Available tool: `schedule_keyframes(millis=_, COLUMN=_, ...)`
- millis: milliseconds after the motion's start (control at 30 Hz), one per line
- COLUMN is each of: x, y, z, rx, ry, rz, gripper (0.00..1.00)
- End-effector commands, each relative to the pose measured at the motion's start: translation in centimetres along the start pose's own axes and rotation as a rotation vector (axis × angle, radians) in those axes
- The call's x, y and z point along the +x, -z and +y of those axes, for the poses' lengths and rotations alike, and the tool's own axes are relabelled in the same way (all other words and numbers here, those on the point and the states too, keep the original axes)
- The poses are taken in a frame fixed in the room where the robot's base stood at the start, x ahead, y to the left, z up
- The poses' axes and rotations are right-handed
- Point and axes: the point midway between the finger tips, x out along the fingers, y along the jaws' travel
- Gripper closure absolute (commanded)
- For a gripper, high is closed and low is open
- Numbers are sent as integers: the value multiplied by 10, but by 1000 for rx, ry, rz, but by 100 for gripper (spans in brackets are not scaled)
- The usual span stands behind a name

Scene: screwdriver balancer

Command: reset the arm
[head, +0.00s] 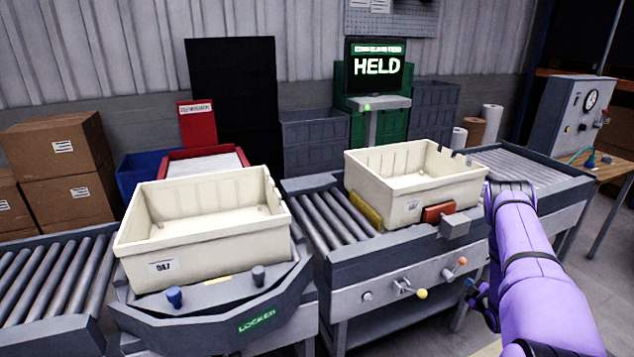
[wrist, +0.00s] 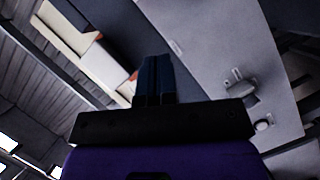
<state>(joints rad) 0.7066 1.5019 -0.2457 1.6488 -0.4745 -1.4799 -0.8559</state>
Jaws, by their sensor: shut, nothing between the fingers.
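My purple arm hangs at the right of the head view. My gripper (head: 474,292) is low beside the right end of the conveyor's front panel, partly hidden by the arm. In the wrist view my gripper's dark blue fingers (wrist: 153,76) are together with nothing between them. They look apart from the conveyor front, though the exact gap is hard to tell. A lever with a yellow knob (head: 421,294) and a lever with an orange knob (head: 462,261) stick out of the panel to the left of the gripper. A lever (wrist: 238,88) also shows in the wrist view.
A cream tote (head: 410,205) sits on the right conveyor by a red block (head: 438,213). Another cream tote (head: 163,266) sits on the turntable marked LOCKED (head: 257,321). A screen (head: 376,66) reads HELD. A gauge box (head: 581,113) stands on the right table.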

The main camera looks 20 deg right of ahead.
Motion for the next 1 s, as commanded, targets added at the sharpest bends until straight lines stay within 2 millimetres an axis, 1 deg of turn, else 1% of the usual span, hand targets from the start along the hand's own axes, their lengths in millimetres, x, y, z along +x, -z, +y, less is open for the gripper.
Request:
schedule_keyframes(millis=67, x=1, y=1, z=2, rx=0, ry=0, rz=-1, gripper=100)
schedule_keyframes(millis=167, x=8, y=9, z=14, rx=5, ry=3, rz=-9, gripper=100)
schedule_keyframes(millis=267, x=21, y=26, z=39, rx=16, ry=12, rz=-28, gripper=100)
schedule_keyframes(millis=433, x=43, y=70, z=93, rx=56, ry=36, rz=-79, gripper=100)
schedule_keyframes(millis=500, x=49, y=89, z=114, rx=76, ry=46, rz=-101, gripper=100)
schedule_keyframes(millis=633, x=56, y=127, z=151, rx=116, ry=65, rz=-140, gripper=100)
schedule_keyframes(millis=833, x=56, y=189, z=203, rx=184, ry=92, rz=-194, gripper=100)
schedule_keyframes(millis=967, x=47, y=232, z=232, rx=233, ry=113, rz=-228, gripper=100)
schedule_keyframes(millis=1000, x=44, y=245, z=241, rx=250, ry=120, rz=-237, gripper=100)
